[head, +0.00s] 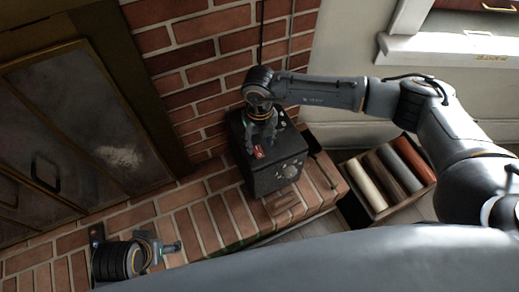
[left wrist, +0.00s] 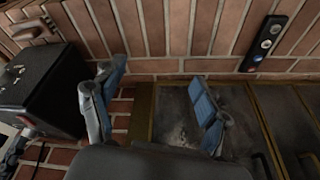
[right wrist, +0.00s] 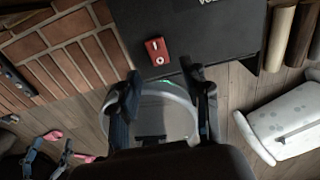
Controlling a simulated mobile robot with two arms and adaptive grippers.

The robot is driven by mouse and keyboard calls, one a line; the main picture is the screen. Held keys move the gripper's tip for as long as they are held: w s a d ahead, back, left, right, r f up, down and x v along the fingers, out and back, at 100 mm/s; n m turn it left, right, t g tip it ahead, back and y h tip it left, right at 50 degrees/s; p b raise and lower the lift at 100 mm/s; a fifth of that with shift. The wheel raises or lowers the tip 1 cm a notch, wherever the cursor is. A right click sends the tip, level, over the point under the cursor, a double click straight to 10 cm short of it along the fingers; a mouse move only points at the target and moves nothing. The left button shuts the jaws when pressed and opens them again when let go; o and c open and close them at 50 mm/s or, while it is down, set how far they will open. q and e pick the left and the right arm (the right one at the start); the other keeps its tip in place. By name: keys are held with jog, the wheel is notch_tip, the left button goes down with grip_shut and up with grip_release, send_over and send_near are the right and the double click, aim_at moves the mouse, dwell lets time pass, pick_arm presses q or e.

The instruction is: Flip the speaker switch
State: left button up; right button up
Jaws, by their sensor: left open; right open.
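The speaker (head: 262,180) is a black box on the brick hearth, with a round knob on its front. A small red switch (head: 259,154) with a white mark sits on its top near the edge. In the right wrist view the red switch (right wrist: 156,50) lies just beyond my right gripper (right wrist: 162,72), which is open and empty. In the head view my right gripper (head: 262,140) is right above the speaker's top, beside the switch; contact cannot be told. My left gripper (head: 174,247) is open and empty, low over the hearth. The speaker (left wrist: 60,85) shows at the left of the left wrist view.
A brick wall (head: 185,60) stands behind the speaker and dark fireplace doors (head: 75,110) are at the left. A wooden crate with several rolls (head: 392,175) stands on the floor to the right. A black strip with round buttons (left wrist: 262,42) lies on the bricks.

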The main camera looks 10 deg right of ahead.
aim_at(259, 154)
pick_arm(q)
jog(key=shift+v, duration=1.45)
pick_arm(e)
jog(key=shift+f, duration=2.05)
